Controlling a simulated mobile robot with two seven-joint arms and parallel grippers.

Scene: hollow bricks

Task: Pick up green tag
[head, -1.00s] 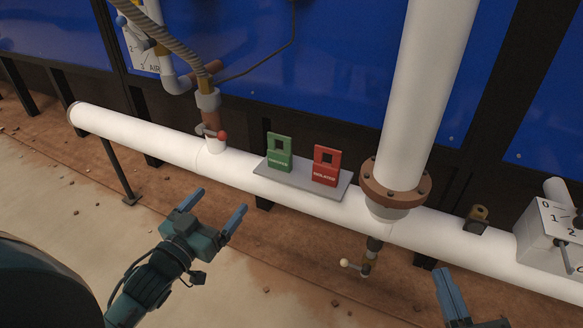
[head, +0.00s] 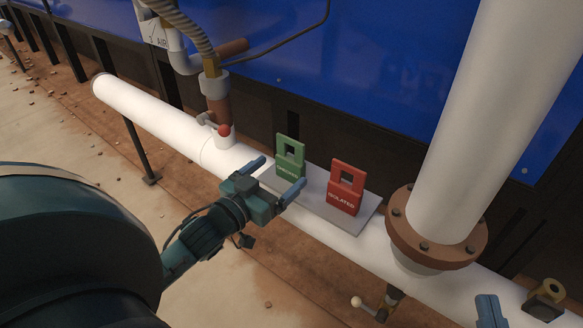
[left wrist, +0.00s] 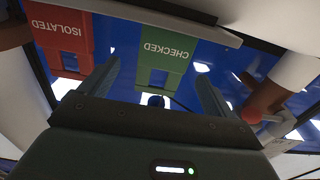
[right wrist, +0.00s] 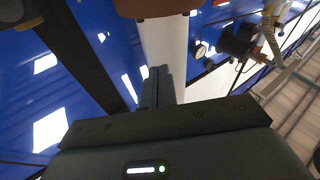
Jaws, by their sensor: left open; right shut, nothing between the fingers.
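The green tag (head: 290,158) stands upright on a grey plate (head: 322,206) on the white pipe. It has a square hole near its top. In the left wrist view the green tag (left wrist: 165,58) reads "CHECKED", appears upside down and lies between the fingers' lines. My left gripper (head: 278,176) is open and empty, just in front of the green tag, with no visible contact. The red tag (head: 346,188), marked "ISOLATED", stands to its right, and it also shows in the left wrist view (left wrist: 62,35). My right gripper (head: 489,308) is shut and empty at the lower right.
A valve with a red knob (head: 224,130) rises from the pipe left of the plate. A thick white vertical pipe (head: 500,110) with a brown flange (head: 437,238) stands to the right. A small valve with a pale knob (head: 357,302) hangs below the pipe.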

